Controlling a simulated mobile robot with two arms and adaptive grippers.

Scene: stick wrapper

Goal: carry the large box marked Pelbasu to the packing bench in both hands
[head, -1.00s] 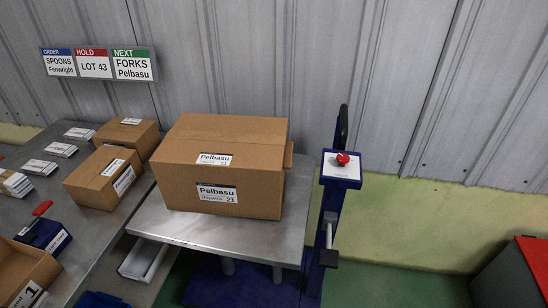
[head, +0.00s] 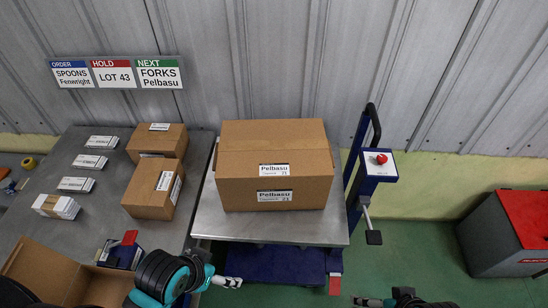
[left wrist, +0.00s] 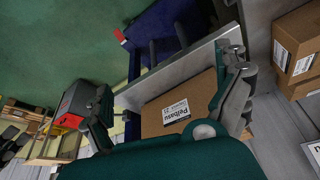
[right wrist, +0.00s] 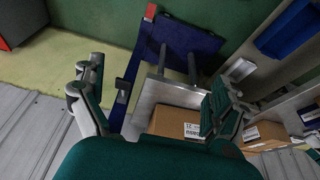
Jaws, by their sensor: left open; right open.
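The large brown box marked Pelbasu (head: 275,180) sits upright and closed on the steel top of a blue lift table (head: 215,222). Its label also shows in the left wrist view (left wrist: 178,112), and the box shows in the right wrist view (right wrist: 178,122). My left gripper (head: 236,282) is open and empty, in front of the lift table and below the box in the picture. My right gripper (head: 368,301) is only partly in the head view, at the bottom edge, open and apart from the box. I cannot tell whether the steel bench (head: 112,200) at left is the packing bench.
Smaller cartons (head: 150,190) and several white label stacks lie on the left bench. An open carton (head: 50,275) is at lower left. The lift's handle post (head: 378,165) stands right of the box. A red-topped grey bin (head: 505,245) is far right. Green floor between is clear.

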